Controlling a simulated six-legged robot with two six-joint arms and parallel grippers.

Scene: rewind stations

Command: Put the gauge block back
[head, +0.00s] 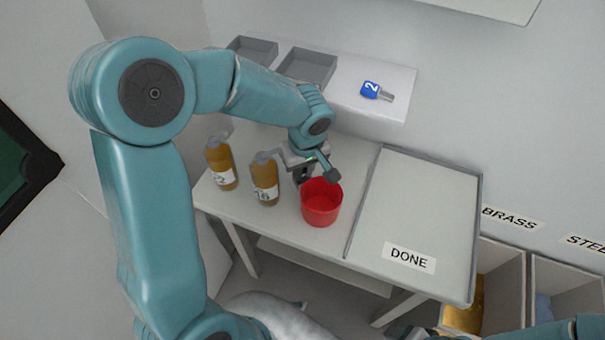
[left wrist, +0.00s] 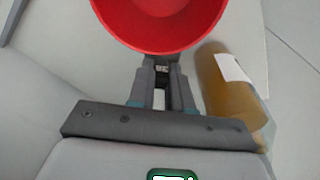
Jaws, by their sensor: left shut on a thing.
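No gauge block can be made out in either view. My left gripper (head: 303,174) is at the back left side of a red cup (head: 321,203) and is shut on it. In the left wrist view, the two fingers (left wrist: 161,72) meet the red cup (left wrist: 160,38) under its near rim, which hides their tips. The cup is upright with its open top facing up; I cannot tell whether it touches the bench (head: 283,222). Part of my right arm (head: 560,331) shows at the bottom right; its gripper is mostly out of the frame.
Two amber bottles (head: 265,180) (head: 221,164) stand left of the cup. A tray marked DONE (head: 425,205) is empty, to the right. A shelf (head: 350,92) behind carries grey trays (head: 307,66) and a blue tagged key (head: 371,89). Bins (head: 512,257) labelled BRASS and STEEL stand lower right.

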